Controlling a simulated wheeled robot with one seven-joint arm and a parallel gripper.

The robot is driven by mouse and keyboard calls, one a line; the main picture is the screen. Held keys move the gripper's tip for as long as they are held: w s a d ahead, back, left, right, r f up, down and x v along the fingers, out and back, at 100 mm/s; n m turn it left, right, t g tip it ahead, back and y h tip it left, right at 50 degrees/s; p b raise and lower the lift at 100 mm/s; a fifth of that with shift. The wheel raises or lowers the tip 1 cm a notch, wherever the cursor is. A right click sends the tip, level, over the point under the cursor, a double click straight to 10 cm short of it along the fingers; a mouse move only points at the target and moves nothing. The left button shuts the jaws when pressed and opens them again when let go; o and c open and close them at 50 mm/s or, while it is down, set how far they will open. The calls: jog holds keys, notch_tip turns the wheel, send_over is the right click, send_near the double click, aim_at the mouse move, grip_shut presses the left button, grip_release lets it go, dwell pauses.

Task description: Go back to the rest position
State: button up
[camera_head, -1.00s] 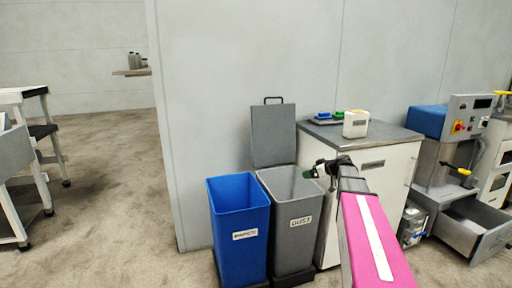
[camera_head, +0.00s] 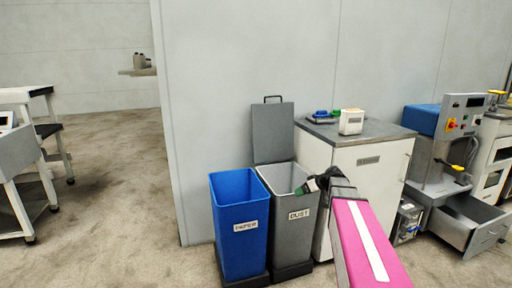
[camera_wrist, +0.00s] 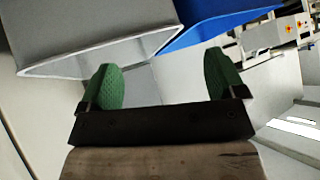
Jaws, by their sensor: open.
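My gripper (camera_head: 306,187) is at the end of my pink arm, at the right rim of the grey bin in the head view. In the wrist view, my gripper (camera_wrist: 163,82) shows two green fingertips wide apart with nothing between them. The grey bin (camera_head: 290,225) is labelled DUST, and its lid (camera_head: 273,132) stands raised behind it. The blue bin (camera_head: 240,222) stands beside it on the left. The wrist view also shows the grey bin (camera_wrist: 90,30) and the blue bin (camera_wrist: 205,27) beyond the fingers. The bins' floors are hidden.
A white cabinet (camera_head: 368,160) with a grey top stands right of the bins, bearing a white container (camera_head: 351,122) and a blue item. A machine (camera_head: 455,135) with an open drawer (camera_head: 468,222) is farther right. Carpet is clear at left, before a wheeled table (camera_head: 20,180).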

jog(key=s+a+f+m+g+h, duration=0.1)
jog(key=s+f, duration=0.3)
jog(key=s, duration=0.4)
jog(key=s+a+f+m+g+h, duration=0.1)
jog(key=s+f+m+g+h, duration=0.2)
jog(key=s, duration=0.5)
jog(key=s+a+f+m+g+h, duration=0.2)
jog(key=s+f+m+h, duration=0.1)
jog(key=s+f, duration=0.4)
jog(key=shift+s+m+h, duration=0.3)
jog(key=shift+s, duration=0.25)
